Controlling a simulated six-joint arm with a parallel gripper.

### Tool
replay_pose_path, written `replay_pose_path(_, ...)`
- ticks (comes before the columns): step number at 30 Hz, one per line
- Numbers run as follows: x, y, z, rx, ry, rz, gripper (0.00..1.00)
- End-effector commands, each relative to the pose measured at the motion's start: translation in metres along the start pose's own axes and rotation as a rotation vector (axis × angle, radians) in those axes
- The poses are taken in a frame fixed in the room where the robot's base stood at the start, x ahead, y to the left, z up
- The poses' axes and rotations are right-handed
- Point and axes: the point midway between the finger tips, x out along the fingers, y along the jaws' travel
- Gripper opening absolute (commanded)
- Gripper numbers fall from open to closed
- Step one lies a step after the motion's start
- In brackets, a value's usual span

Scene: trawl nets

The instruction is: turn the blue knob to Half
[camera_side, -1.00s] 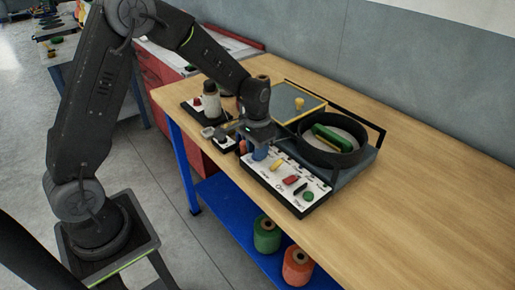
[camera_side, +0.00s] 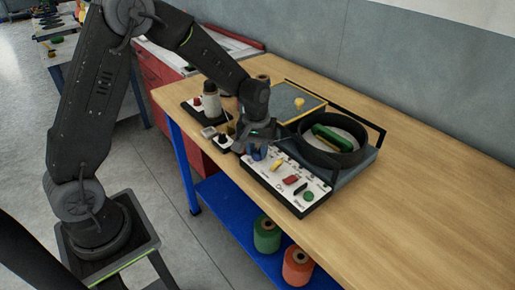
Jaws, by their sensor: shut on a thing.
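The blue knob (camera_side: 259,153) stands at the back left end of a white-topped control panel (camera_side: 285,185) with dark sides. My gripper (camera_side: 258,147) points down over that end of the panel and is shut on the blue knob. The gripper hides most of the knob, so its pointer cannot be read. The panel's printed labels are too small to make out around the knob.
The panel also bears a yellow switch (camera_side: 277,163), a red switch (camera_side: 292,179) and a green button (camera_side: 308,196). A black round pan (camera_side: 331,146) holding a green object stands behind it. A dark stand with a cone (camera_side: 210,101) is at left. The table's right side is clear.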

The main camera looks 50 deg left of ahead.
Motion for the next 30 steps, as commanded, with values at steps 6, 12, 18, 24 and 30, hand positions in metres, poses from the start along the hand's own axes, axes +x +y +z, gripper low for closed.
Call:
replay_pose_path(6, -0.0013, 0.0005, -0.0006, -0.023, 0.003, 0.002, 0.06)
replay_pose_path(12, -0.0014, 0.0005, -0.0007, -0.024, 0.003, 0.002, 0.06)
replay_pose_path(18, -0.0013, 0.0005, -0.0007, -0.024, 0.003, 0.002, 0.36)
replay_pose_path(24, -0.0006, 0.0002, -0.0004, -0.022, 0.002, 0.001, 0.55)
replay_pose_path(30, -0.0004, 0.0001, -0.0002, -0.021, 0.001, 0.0, 0.55)
